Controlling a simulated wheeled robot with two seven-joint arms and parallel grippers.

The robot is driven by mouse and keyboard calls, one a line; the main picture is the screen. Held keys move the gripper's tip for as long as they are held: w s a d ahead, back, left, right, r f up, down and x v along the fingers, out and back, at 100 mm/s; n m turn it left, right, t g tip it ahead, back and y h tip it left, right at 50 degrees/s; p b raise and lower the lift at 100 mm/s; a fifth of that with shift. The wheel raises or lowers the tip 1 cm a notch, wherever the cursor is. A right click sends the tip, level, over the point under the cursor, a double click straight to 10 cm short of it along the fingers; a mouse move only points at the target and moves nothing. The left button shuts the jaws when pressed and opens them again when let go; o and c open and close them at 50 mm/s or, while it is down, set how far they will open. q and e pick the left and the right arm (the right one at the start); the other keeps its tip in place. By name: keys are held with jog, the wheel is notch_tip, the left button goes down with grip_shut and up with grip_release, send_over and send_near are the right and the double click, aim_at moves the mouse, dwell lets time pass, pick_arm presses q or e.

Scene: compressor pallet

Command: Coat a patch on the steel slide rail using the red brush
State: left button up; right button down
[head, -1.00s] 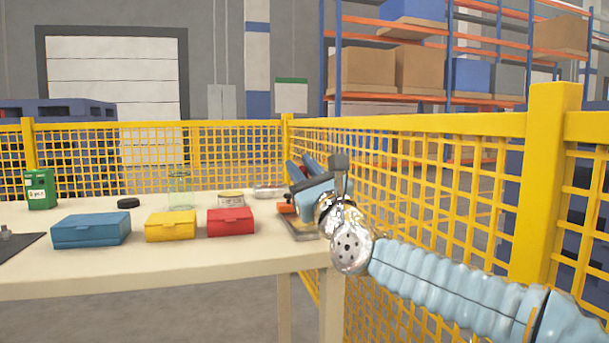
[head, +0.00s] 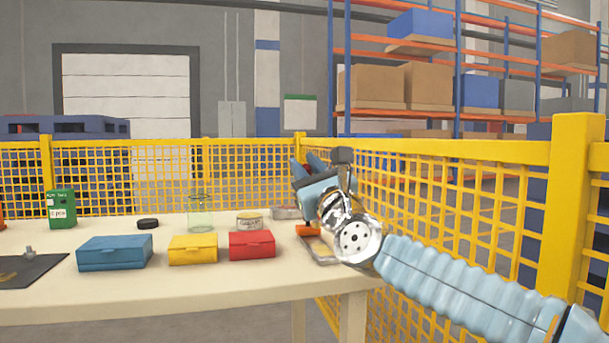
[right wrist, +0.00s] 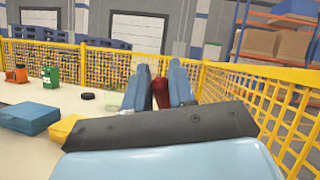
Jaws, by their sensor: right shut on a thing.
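My right gripper (head: 308,165) is raised above the far right end of the table in the head view. In the right wrist view its two blue fingers (right wrist: 160,88) are closed on a dark red, rounded thing, which looks like the red brush (right wrist: 160,93). Its bristles are not seen. A low, silvery metal piece (head: 286,213) lies at the back right of the table, partly behind my arm. I cannot tell whether it is the steel slide rail. My left gripper is not in view.
The table (head: 220,285) holds blue (head: 115,253), yellow (head: 193,249) and red (head: 252,245) boxes, a tin (head: 249,222), a clear glass (head: 200,214), a black disc (head: 148,224), a green carton (head: 61,209) and a dark mat (head: 40,268). Yellow fencing (head: 455,205) stands close beside my right arm.

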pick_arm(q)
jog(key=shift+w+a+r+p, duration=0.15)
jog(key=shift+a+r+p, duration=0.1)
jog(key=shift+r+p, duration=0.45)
pick_arm(e)
jog(key=shift+r, duration=1.35)
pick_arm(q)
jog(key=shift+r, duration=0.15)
